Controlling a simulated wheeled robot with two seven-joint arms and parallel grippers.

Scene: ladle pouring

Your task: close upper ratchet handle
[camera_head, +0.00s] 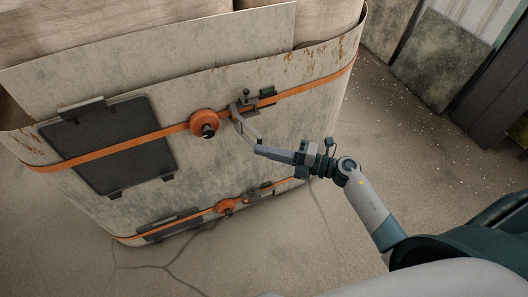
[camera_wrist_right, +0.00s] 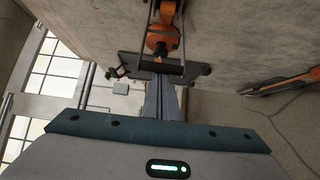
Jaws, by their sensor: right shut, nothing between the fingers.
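The upper ratchet (camera_head: 252,103) sits on the upper orange strap of a large pale container. Its grey handle (camera_head: 245,127) stands out from the container wall, swung open. In the right wrist view the handle's dark crossbar (camera_wrist_right: 150,65) shows, with two thin side arms. My right gripper (camera_head: 258,150) is shut and empty, with its fingertips at the outer end of the handle. In the wrist view its closed fingers (camera_wrist_right: 162,84) point at the crossbar and look close to or touching it; contact is not clear. My left gripper is out of view.
An orange reel (camera_head: 204,123) sits left of the ratchet on the upper strap (camera_head: 100,150). A dark panel (camera_head: 105,145) lies under that strap. A lower strap carries another reel (camera_head: 225,206) and ratchet. The floor (camera_head: 400,130) to the right is open.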

